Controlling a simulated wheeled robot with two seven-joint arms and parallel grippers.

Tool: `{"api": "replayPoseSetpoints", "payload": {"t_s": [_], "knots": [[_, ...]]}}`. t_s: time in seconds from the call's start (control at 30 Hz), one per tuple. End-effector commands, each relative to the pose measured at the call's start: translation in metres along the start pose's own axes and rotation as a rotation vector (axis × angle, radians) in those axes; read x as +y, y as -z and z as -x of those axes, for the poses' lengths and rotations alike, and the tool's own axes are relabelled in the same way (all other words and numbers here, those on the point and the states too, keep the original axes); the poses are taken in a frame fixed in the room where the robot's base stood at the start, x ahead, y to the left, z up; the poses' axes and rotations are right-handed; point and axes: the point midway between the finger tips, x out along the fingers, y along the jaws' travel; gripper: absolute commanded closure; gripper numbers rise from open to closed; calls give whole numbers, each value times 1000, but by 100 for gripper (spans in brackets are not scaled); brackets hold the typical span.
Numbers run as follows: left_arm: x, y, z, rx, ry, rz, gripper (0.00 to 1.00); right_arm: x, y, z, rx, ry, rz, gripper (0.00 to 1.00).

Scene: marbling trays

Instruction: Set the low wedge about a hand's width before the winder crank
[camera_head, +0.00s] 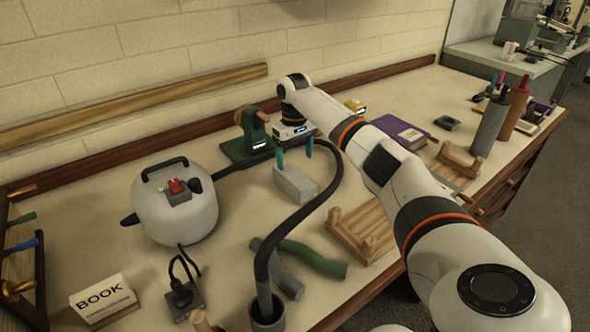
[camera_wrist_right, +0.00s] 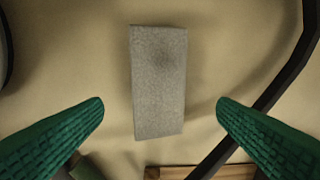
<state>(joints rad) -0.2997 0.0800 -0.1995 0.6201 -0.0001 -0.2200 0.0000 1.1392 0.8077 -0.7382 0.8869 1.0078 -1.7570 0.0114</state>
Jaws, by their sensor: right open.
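The low wedge looks like a grey, speckled block (camera_head: 294,185) on the bench, in front of and a little right of the green winder (camera_head: 247,145) with its crank. In the right wrist view the wedge (camera_wrist_right: 158,82) lies lengthwise, between and slightly beyond the fingertips. My right gripper (camera_head: 294,153) is open, its green fingers just above the wedge in the head view. The right wrist view shows the open fingers (camera_wrist_right: 161,106) apart on both sides, with nothing held. The wrist partly covers the winder's right side. My left gripper is not in view.
A black hose (camera_head: 325,190) curves close to the wedge's right, from the white tank (camera_head: 175,205) area to a cup (camera_head: 267,314). A green tube (camera_head: 313,258) and wooden rack (camera_head: 360,232) lie nearer. A purple book (camera_head: 400,133) lies right. Bare bench shows left of the wedge.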

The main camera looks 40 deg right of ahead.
Motion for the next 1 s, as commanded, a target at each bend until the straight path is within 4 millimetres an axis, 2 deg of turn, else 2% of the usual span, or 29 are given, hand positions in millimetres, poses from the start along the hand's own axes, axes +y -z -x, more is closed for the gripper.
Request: {"api": "replayPoseSetpoints", "payload": {"t_s": [0.1,0.3,1.0], "knots": [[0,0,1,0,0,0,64,0,-1,24,-3,-1,1,19],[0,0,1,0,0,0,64,0,0,43,-1,-1,1,19],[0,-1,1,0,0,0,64,0,0,45,1,-1,1,19]]}}
